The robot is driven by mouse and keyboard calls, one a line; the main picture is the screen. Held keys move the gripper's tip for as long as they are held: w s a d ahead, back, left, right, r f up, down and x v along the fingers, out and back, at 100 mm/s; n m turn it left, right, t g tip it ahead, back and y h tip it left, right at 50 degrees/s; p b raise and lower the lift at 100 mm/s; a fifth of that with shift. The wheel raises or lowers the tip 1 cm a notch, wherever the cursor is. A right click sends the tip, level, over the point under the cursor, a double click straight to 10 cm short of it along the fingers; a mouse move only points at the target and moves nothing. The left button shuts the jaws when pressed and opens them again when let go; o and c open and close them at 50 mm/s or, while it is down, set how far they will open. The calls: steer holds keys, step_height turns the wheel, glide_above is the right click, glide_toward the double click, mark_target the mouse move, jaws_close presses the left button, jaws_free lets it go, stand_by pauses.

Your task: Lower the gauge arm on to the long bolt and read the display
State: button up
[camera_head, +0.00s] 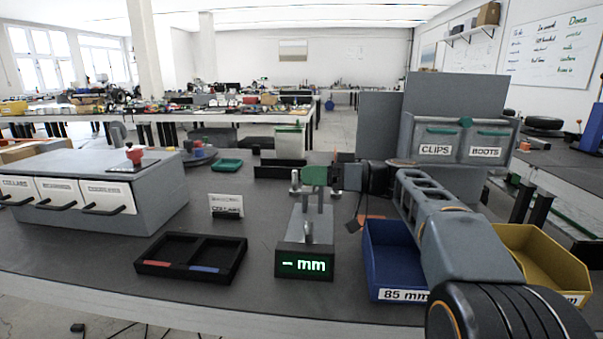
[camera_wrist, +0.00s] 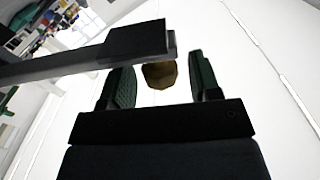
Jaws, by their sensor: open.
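The gauge (camera_head: 305,263) stands at the table's front middle, its green display reading "– mm". A grey bolt-like part (camera_head: 309,232) stands just behind the display; I cannot tell for certain that it is the long bolt. My gripper (camera_head: 315,176) is above the back of the gauge, with a green pad showing. In the wrist view, my gripper (camera_wrist: 158,85) is open, and a brownish many-sided piece (camera_wrist: 160,75) shows between its pads, apparently untouched. A dark-ended grey bar (camera_wrist: 135,42), perhaps the gauge arm, crosses in front. In the head view the arm is hard to make out.
A black two-part tray (camera_head: 192,278) lies left of the gauge. A blue bin (camera_head: 386,265) labelled 85 mm and a yellow bin (camera_head: 550,250) stand right, partly behind my arm. A grey drawer unit (camera_head: 160,195) is at left.

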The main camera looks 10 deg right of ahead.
steer(key=p+v, duration=0.2)
steer(key=v, duration=0.9)
steer(key=shift+s, duration=0.1)
steer(key=shift+c, duration=0.4)
